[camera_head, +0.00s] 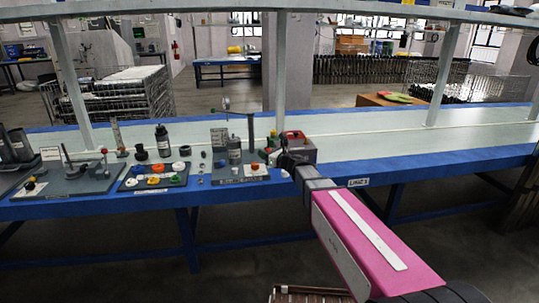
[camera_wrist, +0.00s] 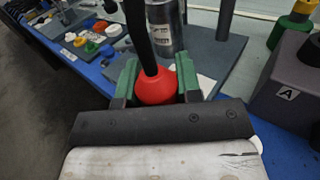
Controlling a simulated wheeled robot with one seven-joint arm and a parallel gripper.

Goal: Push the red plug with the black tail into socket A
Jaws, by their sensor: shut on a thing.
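The red plug (camera_wrist: 157,88) is between the green fingers of my gripper (camera_wrist: 157,92) in the wrist view. Its black tail (camera_wrist: 137,35) rises up and away from it. My gripper is shut on the plug, with a finger on each side. The grey block with the white label A (camera_wrist: 288,93) is at the right, apart from the plug. A dark round part at the block's right edge is cut off, so I cannot make out the socket opening. In the head view the grey block (camera_head: 306,153) stands beside my gripper (camera_head: 282,160), whose fingers are too small to make out.
A silver canister (camera_wrist: 163,25) and a grey post (camera_wrist: 227,30) stand on a plate just beyond the plug. A yellow and green part (camera_wrist: 294,22) stands near the block. A board of coloured caps (camera_head: 155,176) lies left. The bench's right side (camera_head: 440,135) is clear.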

